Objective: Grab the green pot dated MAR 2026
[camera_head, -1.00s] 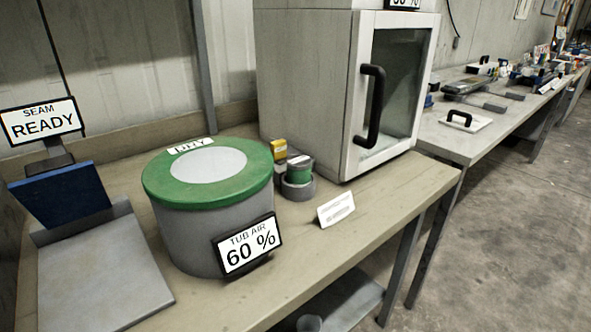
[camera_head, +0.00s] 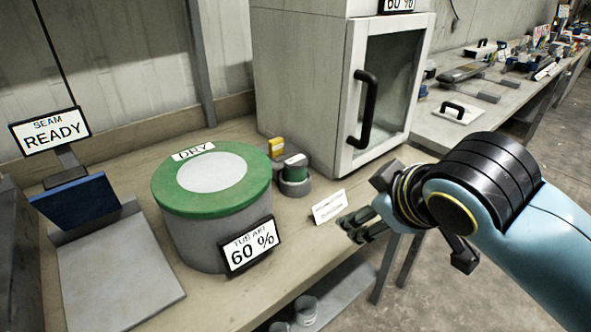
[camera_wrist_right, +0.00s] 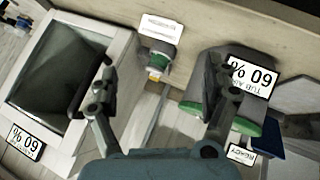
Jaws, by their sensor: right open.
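A small green pot (camera_head: 295,174) with a pale top sits in a grey round holder on the bench, between the green-lidded tub and the white cabinet. It also shows in the right wrist view (camera_wrist_right: 158,60), between and beyond my fingers. I cannot read a date on it. A yellow pot (camera_head: 277,146) stands right behind it. My right gripper (camera_head: 361,225) is open and empty, near the bench's front edge, to the right of the pot and apart from it. My left gripper is not in view.
The large tub (camera_head: 214,236) reads 60 % and DRY. A white card (camera_head: 329,206) stands between my right gripper and the pot. The cabinet (camera_head: 302,80) rises behind. A grey plate (camera_head: 118,275) with a blue flap lies left. Grey pots (camera_head: 306,309) sit below the bench.

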